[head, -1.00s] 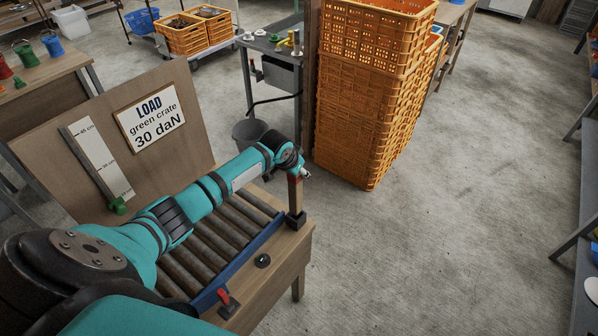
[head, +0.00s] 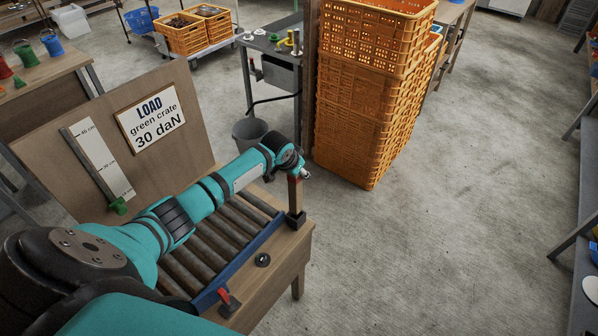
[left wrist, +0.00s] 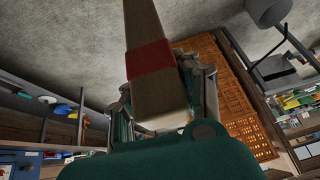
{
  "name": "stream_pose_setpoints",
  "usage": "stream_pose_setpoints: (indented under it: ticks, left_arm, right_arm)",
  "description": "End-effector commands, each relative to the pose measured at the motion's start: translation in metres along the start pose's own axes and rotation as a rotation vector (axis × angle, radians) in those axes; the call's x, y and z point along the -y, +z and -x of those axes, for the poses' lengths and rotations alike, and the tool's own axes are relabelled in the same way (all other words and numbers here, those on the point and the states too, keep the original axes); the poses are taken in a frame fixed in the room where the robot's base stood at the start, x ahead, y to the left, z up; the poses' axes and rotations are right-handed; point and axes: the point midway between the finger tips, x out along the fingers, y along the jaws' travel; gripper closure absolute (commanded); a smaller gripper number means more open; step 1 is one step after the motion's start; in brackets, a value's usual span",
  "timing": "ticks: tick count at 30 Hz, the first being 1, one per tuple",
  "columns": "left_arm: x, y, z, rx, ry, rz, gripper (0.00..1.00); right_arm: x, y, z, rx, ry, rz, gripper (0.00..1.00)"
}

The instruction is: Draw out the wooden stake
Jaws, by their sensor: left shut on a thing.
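The wooden stake (head: 294,193) stands upright in a dark socket (head: 296,220) at the far end of the roller bench, with a red band on it. In the left wrist view the stake (left wrist: 150,58) shows large, its red band just beyond the fingers. My left gripper (left wrist: 165,97) is shut on the stake, with a finger on each side. In the head view my wrist hides the stake's top and most of this gripper. My right gripper is not in view.
The roller bench (head: 285,262) has a blue rail, a red-handled lever (head: 227,299) and a black knob (head: 262,260). A LOAD sign (head: 150,117) is on the board behind. Tall stacked orange crates (head: 362,110) stand just beyond the stake. Floor to the right is clear.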

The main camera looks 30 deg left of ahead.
Motion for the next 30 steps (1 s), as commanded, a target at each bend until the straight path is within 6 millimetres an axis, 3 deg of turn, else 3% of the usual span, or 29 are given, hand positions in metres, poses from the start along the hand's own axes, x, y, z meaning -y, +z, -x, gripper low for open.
stream_pose_setpoints:
  ticks: [30]
  left_arm:
    - [-0.001,0.006,-0.011,-0.001,-0.004,-0.001,1.00]
  right_arm:
    - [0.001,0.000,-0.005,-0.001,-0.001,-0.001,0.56]
